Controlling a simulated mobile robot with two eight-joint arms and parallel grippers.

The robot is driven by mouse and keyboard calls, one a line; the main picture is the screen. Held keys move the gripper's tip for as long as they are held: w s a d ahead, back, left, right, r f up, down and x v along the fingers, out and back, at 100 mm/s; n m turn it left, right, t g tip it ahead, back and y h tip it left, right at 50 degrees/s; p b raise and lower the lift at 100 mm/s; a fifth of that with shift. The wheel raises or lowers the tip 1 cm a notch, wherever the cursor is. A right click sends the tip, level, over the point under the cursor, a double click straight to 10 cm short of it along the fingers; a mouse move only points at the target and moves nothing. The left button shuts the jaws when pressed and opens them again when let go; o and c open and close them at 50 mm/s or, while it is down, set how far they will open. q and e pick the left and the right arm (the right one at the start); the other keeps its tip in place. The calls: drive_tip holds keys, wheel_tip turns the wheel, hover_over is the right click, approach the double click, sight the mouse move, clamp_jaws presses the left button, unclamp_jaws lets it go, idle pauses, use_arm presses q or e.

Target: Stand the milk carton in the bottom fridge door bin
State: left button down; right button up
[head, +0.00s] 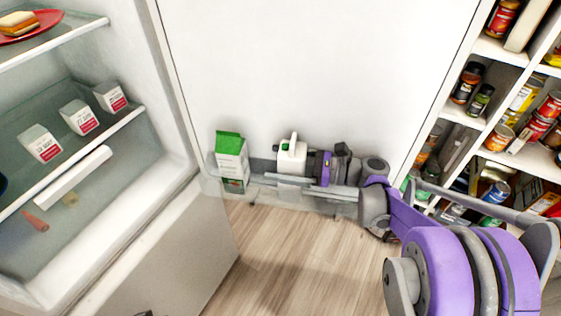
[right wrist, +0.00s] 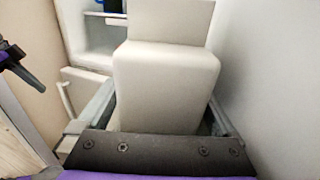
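A white carton with a green top (head: 231,155) stands upright at the left end of the clear bottom bin (head: 345,210) on the fridge door. Its lower part shows through the bin wall. My right gripper (head: 272,181) is low at this bin, pointing left toward the carton, with its fingers apart. A white jug (head: 292,158) with a handle is beside the fingers. In the right wrist view, a large pale body (right wrist: 165,85), apparently this jug, fills the space between the fingers. I cannot tell whether they touch it.
The open fridge at left has several small white cartons (head: 80,117) on a shelf and a red plate (head: 30,25) above. Shelving with cans and jars (head: 500,138) stands at right. The wooden floor (head: 290,250) in front of the door is clear.

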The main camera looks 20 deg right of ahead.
drive_tip(key=shift+r, duration=0.25)
drive_tip(key=v, duration=1.2)
drive_tip(key=shift+f, duration=0.1)
